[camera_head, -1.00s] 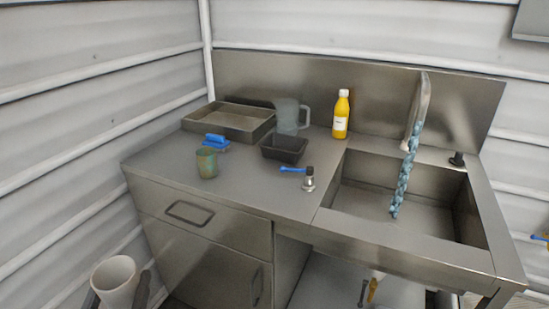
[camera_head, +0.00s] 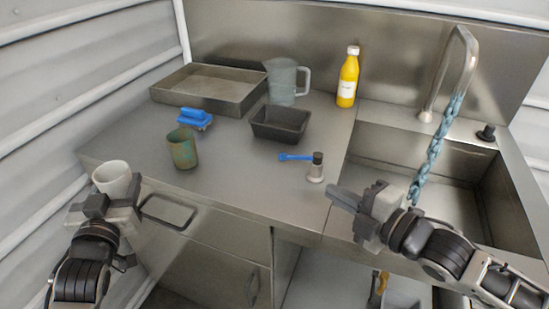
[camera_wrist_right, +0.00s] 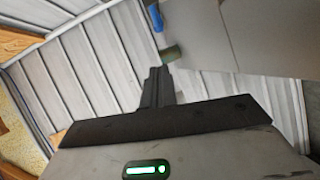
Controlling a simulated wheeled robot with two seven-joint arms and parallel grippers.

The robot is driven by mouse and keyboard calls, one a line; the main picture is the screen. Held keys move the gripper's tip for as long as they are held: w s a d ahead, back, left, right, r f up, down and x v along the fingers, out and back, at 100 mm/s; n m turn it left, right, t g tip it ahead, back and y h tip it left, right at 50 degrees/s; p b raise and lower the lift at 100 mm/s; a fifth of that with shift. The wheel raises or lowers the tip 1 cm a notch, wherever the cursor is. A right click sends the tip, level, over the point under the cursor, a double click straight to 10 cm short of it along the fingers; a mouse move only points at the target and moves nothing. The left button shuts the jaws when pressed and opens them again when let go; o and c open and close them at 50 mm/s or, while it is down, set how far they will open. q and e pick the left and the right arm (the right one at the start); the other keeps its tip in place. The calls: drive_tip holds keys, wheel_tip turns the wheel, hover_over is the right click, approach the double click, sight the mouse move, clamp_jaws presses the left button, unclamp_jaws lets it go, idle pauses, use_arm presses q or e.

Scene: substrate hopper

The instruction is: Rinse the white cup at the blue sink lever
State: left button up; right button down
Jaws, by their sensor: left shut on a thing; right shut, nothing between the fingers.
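The white cup (camera_head: 113,180) is upright in my left gripper (camera_head: 116,192), which is shut on it. It is at the counter's left front corner, away from the sink. The blue lever (camera_head: 296,157) sticks out left from a small black-topped post (camera_head: 316,170) on the counter, left of the sink (camera_head: 470,192). A blue-white stream (camera_head: 432,155) hangs from the curved faucet (camera_head: 466,60) into the sink. My right gripper (camera_head: 343,197) is shut and empty, near the sink's left front edge, to the right of and nearer than the lever. Its fingers (camera_wrist_right: 155,86) also show in the right wrist view.
A green-brown cup (camera_head: 183,148), blue brush (camera_head: 195,119), dark pan (camera_head: 281,124), metal tray (camera_head: 208,88), clear pitcher (camera_head: 283,82) and yellow bottle (camera_head: 348,77) stand on the counter. The counter's front middle is clear. A black knob (camera_head: 486,134) is behind the sink.

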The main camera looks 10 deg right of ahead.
use_arm(q)
drive_tip(key=shift+s+r, duration=0.1)
drive_tip(key=shift+r, duration=0.05)
use_arm(e)
drive_tip(key=shift+w+a, duration=0.2)
drive_tip(key=shift+w, duration=0.2)
use_arm(q)
drive_tip(key=shift+s+r+p, duration=0.1)
drive_tip(key=shift+r+p, duration=0.4)
drive_tip(key=shift+p, duration=0.05)
use_arm(e)
approach(288, 158)
drive_tip(key=a, duration=0.2)
drive_tip(key=w+a, duration=0.1)
drive_tip(key=shift+a+r, duration=0.2)
drive_tip(key=shift+a, duration=0.2)
drive_tip(key=w, duration=0.2)
drive_tip(key=w+f, duration=0.1)
drive_tip(key=shift+w+d, duration=0.1)
drive_tip(key=shift+d, duration=0.25)
drive_tip(key=shift+w+d, duration=0.1)
drive_tip(key=shift+w, duration=0.3)
drive_tip(key=shift+f, duration=0.1)
